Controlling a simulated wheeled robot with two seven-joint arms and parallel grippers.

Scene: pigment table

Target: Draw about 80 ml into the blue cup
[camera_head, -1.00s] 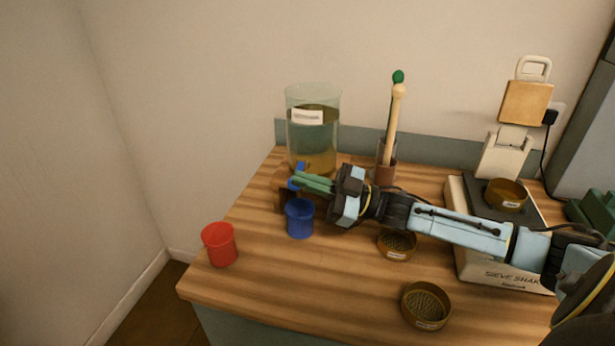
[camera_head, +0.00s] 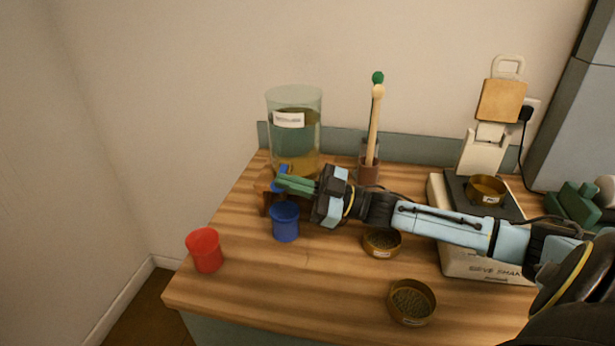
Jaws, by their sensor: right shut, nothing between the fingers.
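The blue cup (camera_head: 285,224) stands upright on the table, below the blue tap (camera_head: 282,171) of a large glass jar (camera_head: 294,145). The jar has a white label and holds amber-green liquid. My right gripper (camera_head: 281,184) reaches in from the right with its green fingers shut and empty at the tap, above the cup. I cannot tell whether the fingers touch the tap. No stream of liquid shows, and the level inside the cup cannot be made out. My left gripper is not in view.
A red cup (camera_head: 205,250) stands near the table's left edge. Brown sieves (camera_head: 411,303) (camera_head: 382,243) lie in front of and below my arm. A holder (camera_head: 369,170) with pestle-like sticks stands behind it. The sieve shaker (camera_head: 450,262) is at right.

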